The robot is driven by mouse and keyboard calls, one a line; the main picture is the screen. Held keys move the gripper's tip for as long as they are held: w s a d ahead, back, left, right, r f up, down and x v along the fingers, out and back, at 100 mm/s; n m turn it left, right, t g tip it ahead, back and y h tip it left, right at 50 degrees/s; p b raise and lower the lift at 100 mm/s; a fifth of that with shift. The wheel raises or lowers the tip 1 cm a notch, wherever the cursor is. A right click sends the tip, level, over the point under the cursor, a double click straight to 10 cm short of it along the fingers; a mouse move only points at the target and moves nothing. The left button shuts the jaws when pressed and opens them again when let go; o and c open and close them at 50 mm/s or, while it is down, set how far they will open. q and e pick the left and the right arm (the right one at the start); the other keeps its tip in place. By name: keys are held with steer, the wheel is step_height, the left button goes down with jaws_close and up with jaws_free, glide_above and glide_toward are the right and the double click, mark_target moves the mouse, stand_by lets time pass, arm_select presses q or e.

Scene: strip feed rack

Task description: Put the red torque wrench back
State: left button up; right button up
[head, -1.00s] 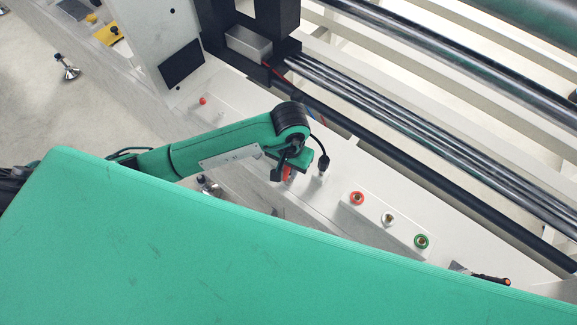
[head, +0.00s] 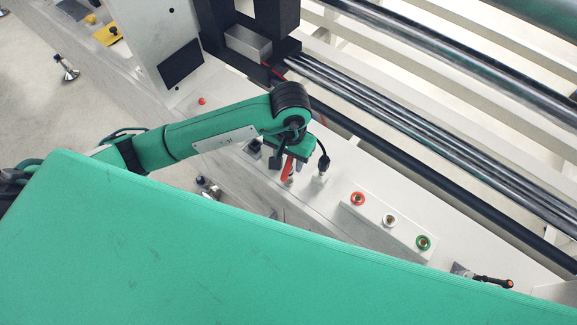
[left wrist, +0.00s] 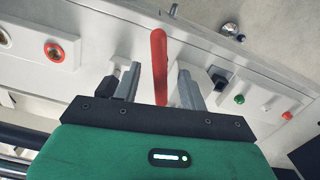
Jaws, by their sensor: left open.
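The red torque wrench (head: 287,171) stands at a holder on the white machine ledge, its red handle upward. In the left wrist view the red handle (left wrist: 159,62) lies between the two grey fingers, with visible space on either side. My left gripper (head: 289,164) is open above and around the wrench; its open fingers also show in the left wrist view (left wrist: 160,90). The wrench's lower end is partly hidden. My right gripper is not in view.
A black-topped fitting (head: 323,165) stands close to the right of the wrench. A dark square fitting (head: 254,147) is to its left. Steel rollers (head: 420,127) run behind the ledge.

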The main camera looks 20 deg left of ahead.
arm_select(q)
steer(key=r, duration=0.2)
steer(key=r+b, duration=0.1)
steer(key=r, duration=0.2)
steer(key=shift+w+r, duration=0.2)
steer(key=shift+r, duration=0.8)
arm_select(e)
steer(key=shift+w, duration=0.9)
